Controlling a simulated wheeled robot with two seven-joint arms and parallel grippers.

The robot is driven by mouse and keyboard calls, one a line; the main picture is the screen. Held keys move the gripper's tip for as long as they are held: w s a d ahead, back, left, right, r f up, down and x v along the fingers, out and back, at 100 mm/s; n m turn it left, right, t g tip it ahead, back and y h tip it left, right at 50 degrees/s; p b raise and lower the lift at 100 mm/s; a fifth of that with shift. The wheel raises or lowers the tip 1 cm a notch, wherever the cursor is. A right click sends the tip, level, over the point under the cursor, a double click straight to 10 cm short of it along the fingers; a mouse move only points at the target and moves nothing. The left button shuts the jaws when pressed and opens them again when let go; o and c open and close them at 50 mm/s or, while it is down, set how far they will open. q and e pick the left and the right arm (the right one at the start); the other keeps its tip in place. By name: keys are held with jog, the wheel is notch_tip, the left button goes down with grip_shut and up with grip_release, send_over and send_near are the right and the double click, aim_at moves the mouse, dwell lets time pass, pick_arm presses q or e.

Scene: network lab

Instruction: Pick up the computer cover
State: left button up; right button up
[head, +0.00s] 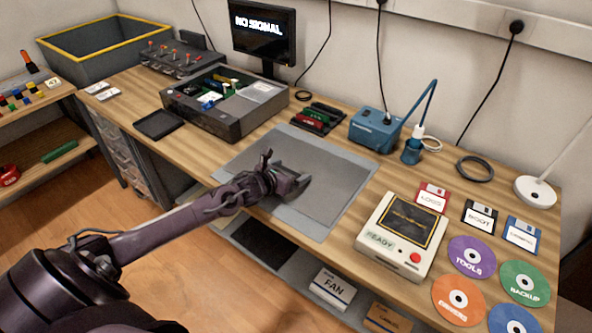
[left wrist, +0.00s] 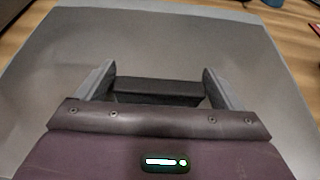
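A flat grey panel (head: 335,185), which I take to be the computer cover, lies on a lighter mat (head: 233,165) in the middle of the bench. It fills most of the left wrist view (left wrist: 50,75). My left gripper (head: 287,180) is over the panel's left part, low and close to it. Its two fingers stand wide apart in the left wrist view (left wrist: 158,85). A dark bar spans the gap between them; I cannot tell if it is a handle or part of the gripper. My right gripper is not in view.
An open computer case (head: 235,108) stands behind to the left, with a small black tray (head: 159,124) beside it. A blue station (head: 375,128) is at the back. A cream device (head: 402,234), floppy disks and discs crowd the right.

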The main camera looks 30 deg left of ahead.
pick_arm(q)
jog(key=c, duration=1)
jog(key=shift+r, duration=0.2)
